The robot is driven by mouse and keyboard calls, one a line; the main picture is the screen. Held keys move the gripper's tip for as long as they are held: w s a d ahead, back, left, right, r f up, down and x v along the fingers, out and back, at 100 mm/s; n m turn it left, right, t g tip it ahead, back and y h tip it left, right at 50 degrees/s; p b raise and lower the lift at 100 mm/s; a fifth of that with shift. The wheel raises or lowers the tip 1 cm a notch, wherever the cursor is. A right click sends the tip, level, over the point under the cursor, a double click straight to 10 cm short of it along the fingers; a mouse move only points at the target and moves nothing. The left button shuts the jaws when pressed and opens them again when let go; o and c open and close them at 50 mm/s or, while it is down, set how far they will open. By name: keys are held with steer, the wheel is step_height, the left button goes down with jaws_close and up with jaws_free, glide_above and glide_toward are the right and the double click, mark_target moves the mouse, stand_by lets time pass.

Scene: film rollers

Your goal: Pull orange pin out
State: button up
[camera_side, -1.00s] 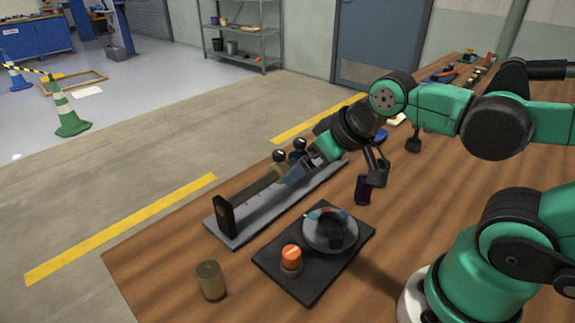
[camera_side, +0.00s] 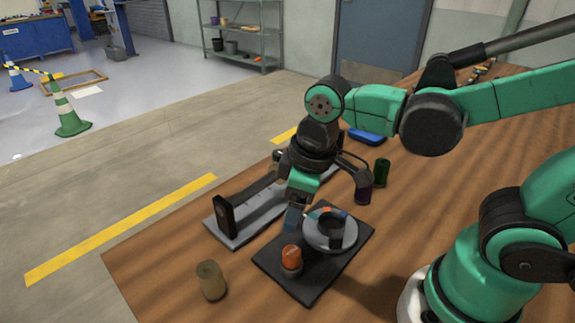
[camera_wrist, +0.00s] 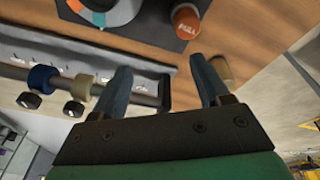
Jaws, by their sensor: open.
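The orange pin (camera_side: 291,256) has an orange top with dark lettering and stands upright on a black plate (camera_side: 305,292), beside a grey round dial (camera_side: 322,243) with coloured segments. In the wrist view the pin (camera_wrist: 186,20) is at the top, beyond and between the fingertips. My gripper (camera_side: 294,222) points down at the plate's left edge, just behind the pin in the side view. In the wrist view my gripper (camera_wrist: 162,68) has its two blue fingers apart, with nothing held between them. The lower part of the pin is only partly visible.
A grey rail base (camera_side: 228,237) with a black end post (camera_side: 225,214) lies left of the plate. Its rod carries blue (camera_wrist: 42,78) and tan rollers. A tan cylinder (camera_side: 211,281) stands in front; purple (camera_side: 363,192) and green (camera_side: 382,172) cylinders stand behind.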

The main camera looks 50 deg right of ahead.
mark_target(292, 252)
steer(key=a+f+n+g, duration=0.1)
steer(key=s+a+n+g, duration=0.1)
steer(key=n, duration=0.1)
steer(key=shift+s+a+f+h, duration=0.2)
steer(key=shift+a+f+h, duration=0.1)
steer(key=shift+f, duration=2.8)
jaws_close()
